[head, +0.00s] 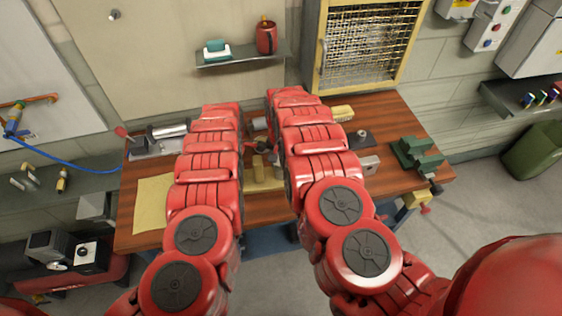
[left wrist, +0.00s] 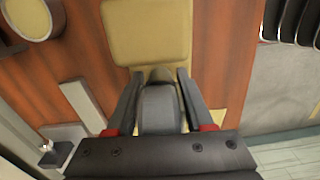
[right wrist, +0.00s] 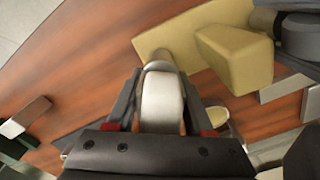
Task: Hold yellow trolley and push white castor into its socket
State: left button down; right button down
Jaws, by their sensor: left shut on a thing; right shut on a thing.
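The yellow trolley (head: 262,182) lies on the wooden bench between my two arms, partly hidden by them in the head view. Its flat yellow body shows in the left wrist view (left wrist: 148,32). My left gripper (left wrist: 160,78) is shut on a grey rounded part at the trolley's near end. In the right wrist view, my right gripper (right wrist: 162,74) is shut on the white castor (right wrist: 162,104).
A green vice (head: 418,155) stands at the right of the wooden bench (head: 300,205). A yellow sheet (head: 152,203) lies at the left, below a grey tool with a red handle (head: 155,147). A yellow brush (head: 342,113) lies beyond my right arm.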

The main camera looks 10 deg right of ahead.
jog(key=shift+w+f, duration=0.1)
jog(key=shift+f, duration=0.3)
jog(key=shift+c, duration=1)
grip_release()
jog(key=shift+f, duration=0.1)
notch_tip(320, 180, up, 9)
jog(key=shift+r, duration=0.1)
jog(key=shift+w+a+r, duration=0.1)
jog(key=shift+a+r, duration=0.15)
jog(key=shift+a, duration=0.05)
jog(key=shift+a+r, duration=0.1)
jog(key=shift+r, duration=0.7)
jog(key=shift+d+r, duration=0.35)
jog(key=shift+r, duration=0.05)
